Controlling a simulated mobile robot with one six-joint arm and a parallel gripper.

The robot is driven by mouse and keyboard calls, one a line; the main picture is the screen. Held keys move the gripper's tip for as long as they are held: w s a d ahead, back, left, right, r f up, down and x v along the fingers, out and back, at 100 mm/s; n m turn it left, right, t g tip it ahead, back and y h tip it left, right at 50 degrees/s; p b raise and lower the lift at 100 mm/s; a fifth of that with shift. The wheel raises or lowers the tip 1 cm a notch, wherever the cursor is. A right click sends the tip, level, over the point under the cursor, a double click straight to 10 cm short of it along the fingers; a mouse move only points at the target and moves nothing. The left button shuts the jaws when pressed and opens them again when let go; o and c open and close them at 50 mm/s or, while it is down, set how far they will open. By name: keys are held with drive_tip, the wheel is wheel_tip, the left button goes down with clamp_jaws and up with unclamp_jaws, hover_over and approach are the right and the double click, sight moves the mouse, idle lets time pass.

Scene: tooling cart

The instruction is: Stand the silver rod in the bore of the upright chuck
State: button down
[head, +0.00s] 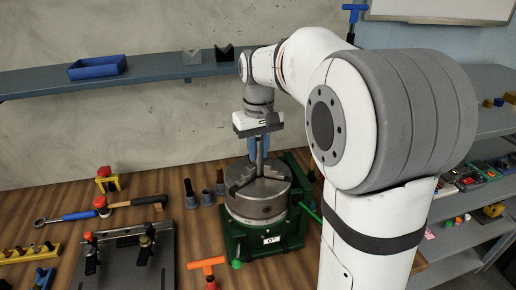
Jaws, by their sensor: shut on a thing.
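The upright chuck (258,204) is a grey metal cylinder with jaws on its top face, standing on a green base (264,240). The silver rod (260,158) is upright, with its lower end over the middle of the chuck's top face. I cannot tell whether that end is inside the bore or just above it; the jaws and the viewing angle hide the opening. My gripper (259,138) points down above the chuck and is shut on the rod's upper part.
Small grey cylinders (207,197) stand left of the chuck. An orange T-handle (207,264) is in front, and a dark fixture plate (125,262) lies at the left. A blue-grey shelf (150,80) with a blue tray (97,67) runs behind. A green handle (310,211) sticks out right of the chuck.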

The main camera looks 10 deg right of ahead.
drive_tip(key=shift+f+b, duration=0.45)
drive_tip(key=shift+f, duration=0.25)
